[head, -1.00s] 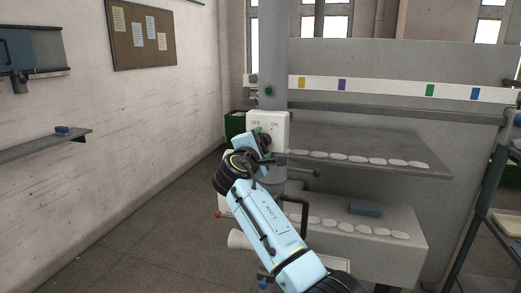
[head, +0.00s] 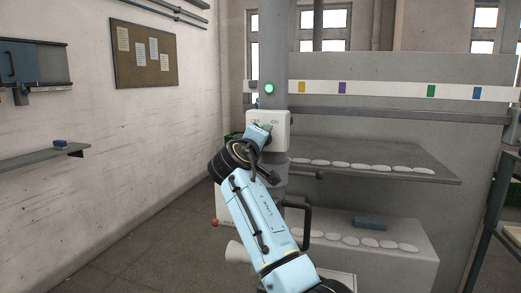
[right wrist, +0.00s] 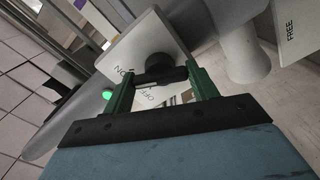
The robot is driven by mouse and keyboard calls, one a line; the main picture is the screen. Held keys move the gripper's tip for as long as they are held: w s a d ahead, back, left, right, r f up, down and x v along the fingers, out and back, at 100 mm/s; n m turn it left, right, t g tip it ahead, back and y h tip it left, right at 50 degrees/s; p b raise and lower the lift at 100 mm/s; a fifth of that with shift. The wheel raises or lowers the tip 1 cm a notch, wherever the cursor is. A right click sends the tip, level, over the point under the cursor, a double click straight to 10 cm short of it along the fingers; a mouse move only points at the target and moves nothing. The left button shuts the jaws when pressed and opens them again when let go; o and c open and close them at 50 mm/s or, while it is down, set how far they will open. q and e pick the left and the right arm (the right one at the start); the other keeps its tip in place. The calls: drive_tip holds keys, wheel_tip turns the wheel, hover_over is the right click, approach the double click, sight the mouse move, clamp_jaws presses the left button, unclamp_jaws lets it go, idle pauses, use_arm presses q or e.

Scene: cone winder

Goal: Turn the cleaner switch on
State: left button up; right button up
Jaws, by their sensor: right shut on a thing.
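The cleaner switch is a white box (head: 283,130) marked OFF and ON, fixed to the grey post. Its dark handle (right wrist: 160,75) shows in the right wrist view, in front of a round black knob. My right gripper (right wrist: 158,78) has its green fingers on either side of the handle and is shut on it. In the head view my right gripper (head: 264,136) covers the lower left of the box and hides the handle. A round lamp (head: 269,88) on the post above the box glows bright green. My left gripper is not in view.
A grey shelf (head: 400,165) with several pale discs stands right of the post, with a lower shelf beneath. A blue block (head: 369,223) lies on the lower one. Open floor (head: 150,225) lies to the left, before the wall.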

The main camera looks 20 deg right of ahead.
drive_tip(key=shift+m+b, duration=0.3)
drive_tip(key=shift+m, duration=0.3)
drive_tip(key=o, duration=1)
drive_tip(key=b+v, duration=0.2)
drive_tip(key=v, duration=1.1)
drive_tip(key=shift+a+b, duration=0.2)
drive_tip(key=shift+b, duration=0.2)
drive_tip(key=shift+s, duration=0.15)
